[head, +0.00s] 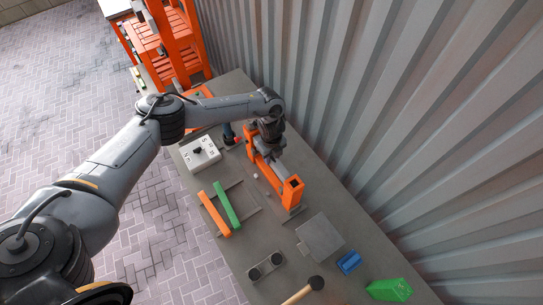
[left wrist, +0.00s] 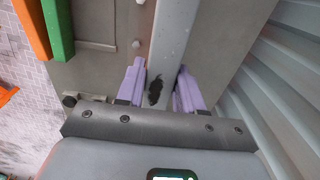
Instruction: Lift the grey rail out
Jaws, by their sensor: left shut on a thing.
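In the left wrist view, the grey rail (left wrist: 174,35) is a long pale grey bar with a dark patch near my gripper. It runs between the two purple fingers of my left gripper (left wrist: 160,84), which is shut on it. In the head view, my left gripper (head: 271,153) is at the orange holder (head: 291,188) with its upright ends, between those ends. My right gripper is in neither view.
A green bar (head: 226,205) and an orange bar (head: 214,216) lie left of the holder. A white switch box (head: 200,153), grey plate (head: 320,237), blue block (head: 348,262), green block (head: 390,289) and mallet (head: 315,284) are on the table. A corrugated wall (head: 400,120) stands close on the right.

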